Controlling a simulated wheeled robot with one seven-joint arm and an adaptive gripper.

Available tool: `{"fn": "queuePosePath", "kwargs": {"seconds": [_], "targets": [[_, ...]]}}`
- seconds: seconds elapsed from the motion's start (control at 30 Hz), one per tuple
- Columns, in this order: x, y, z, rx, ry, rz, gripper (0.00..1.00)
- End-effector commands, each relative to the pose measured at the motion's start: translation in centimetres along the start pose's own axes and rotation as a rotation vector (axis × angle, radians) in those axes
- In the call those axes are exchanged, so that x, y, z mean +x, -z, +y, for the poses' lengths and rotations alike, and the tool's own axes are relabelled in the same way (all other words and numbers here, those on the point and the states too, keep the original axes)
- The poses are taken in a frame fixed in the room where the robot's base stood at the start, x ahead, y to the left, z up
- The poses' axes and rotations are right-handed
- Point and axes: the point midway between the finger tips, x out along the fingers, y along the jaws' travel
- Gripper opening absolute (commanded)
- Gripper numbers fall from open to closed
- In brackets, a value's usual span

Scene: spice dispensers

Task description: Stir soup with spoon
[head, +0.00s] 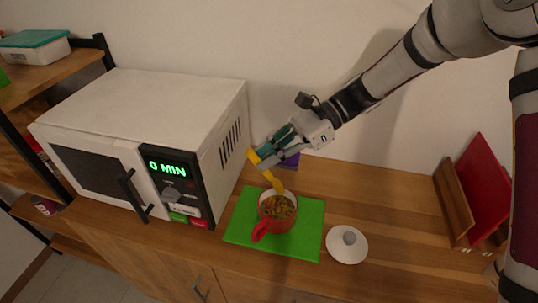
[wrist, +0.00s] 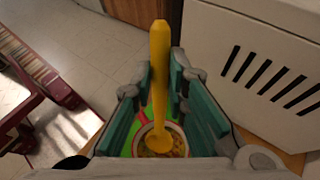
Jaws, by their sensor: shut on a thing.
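My gripper (head: 266,154) is shut on a yellow spoon (head: 273,178) and holds it tilted above the pot. The spoon's lower end is at the far rim of a red pot (head: 265,224) with soup (head: 279,207) in it. In the wrist view the spoon (wrist: 160,65) runs between the green finger pads of my gripper (wrist: 168,85), and its bowl end overlaps the soup (wrist: 163,151). I cannot tell whether the spoon touches the soup. The pot stands on a green mat (head: 304,238), its handle toward the front.
A white microwave (head: 170,105) showing "0 MIN" stands close on the left. A white lid (head: 346,254) with a grey knob lies right of the mat. A purple item (head: 291,160) is behind my gripper. A wooden rack (head: 453,205) with a red board (head: 485,190) stands at the right.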

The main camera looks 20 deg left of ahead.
Motion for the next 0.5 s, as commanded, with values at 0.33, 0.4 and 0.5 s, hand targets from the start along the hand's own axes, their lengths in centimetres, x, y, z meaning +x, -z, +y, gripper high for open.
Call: {"fn": "queuePosePath", "kwargs": {"seconds": [0.33, 0.4, 0.5], "targets": [[2.8, 0.7, -0.3, 0.001, -0.002, -0.001, 0.00], [3.4, 0.8, -0.3, 0.001, -0.003, 0.000, 0.00], [4.2, 1.1, -0.4, 0.001, -0.002, 0.000, 0.00]]}}
